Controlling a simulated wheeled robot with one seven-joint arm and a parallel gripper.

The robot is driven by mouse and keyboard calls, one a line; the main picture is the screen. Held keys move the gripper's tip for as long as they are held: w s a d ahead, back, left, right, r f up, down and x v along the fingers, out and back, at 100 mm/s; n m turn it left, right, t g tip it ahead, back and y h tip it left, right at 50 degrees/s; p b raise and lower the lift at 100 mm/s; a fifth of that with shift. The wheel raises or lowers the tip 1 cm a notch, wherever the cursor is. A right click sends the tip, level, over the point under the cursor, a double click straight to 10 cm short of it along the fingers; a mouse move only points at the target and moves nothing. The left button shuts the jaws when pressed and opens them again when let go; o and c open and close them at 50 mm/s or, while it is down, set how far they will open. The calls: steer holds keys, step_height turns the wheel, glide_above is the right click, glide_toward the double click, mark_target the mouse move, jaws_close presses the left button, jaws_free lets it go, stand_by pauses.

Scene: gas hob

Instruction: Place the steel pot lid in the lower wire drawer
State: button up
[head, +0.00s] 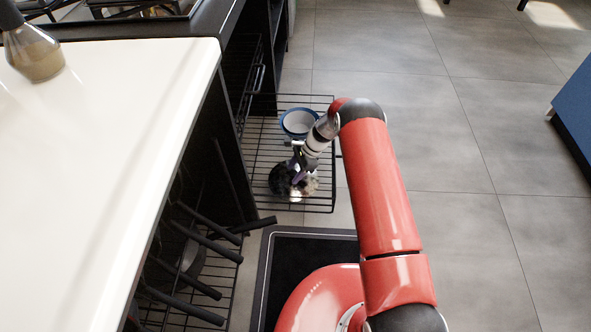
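A wire drawer (262,140) is pulled out from under the counter, low over the floor. A round, shiny object that looks like the steel pot lid (281,182) is at the drawer's near end, with dark and bright reflections. I cannot tell whether it rests on the wires or hangs just above them. My gripper (298,172) reaches down over the lid and overlaps it in the picture. Its fingertips are too small and blurred against the lid to show whether they are open or shut, or whether they touch it.
A blue-rimmed white bowl (299,122) stands in the drawer's far part. Another wire rack (215,270), with dark pan handles sticking out, is at the lower left. The white counter (110,130) fills the left, with a glass vessel (34,55). Tiled floor (480,150) is clear at right.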

steer(key=shift+r, duration=0.1)
steer(key=p+v, duration=0.1)
steer(key=v, duration=1.1)
steer(key=s+d+r+n+t+h, duration=0.15)
steer(key=s+r, duration=0.25)
steer(key=r, duration=0.6)
steer(key=s+d+r+n+t, duration=0.1)
steer(key=s+d+r+n, duration=0.15)
steer(key=r, duration=0.75)
steer(key=s+d+r+n+t+h, duration=0.1)
steer(key=s+d+r+n, duration=0.2)
steer(key=r, duration=0.7)
steer(key=s+d+r+n+t+h, duration=0.1)
steer(key=s+d+r+n+t, duration=0.1)
steer(key=s, duration=1.1)
steer(key=s+d+r+n+t+h, duration=0.2)
steer(key=s+r+n, duration=0.3)
steer(key=s, duration=0.9)
steer(key=shift+d+r, duration=0.55)
steer(key=shift+d, duration=0.05)
steer(key=shift+s+r, duration=0.1)
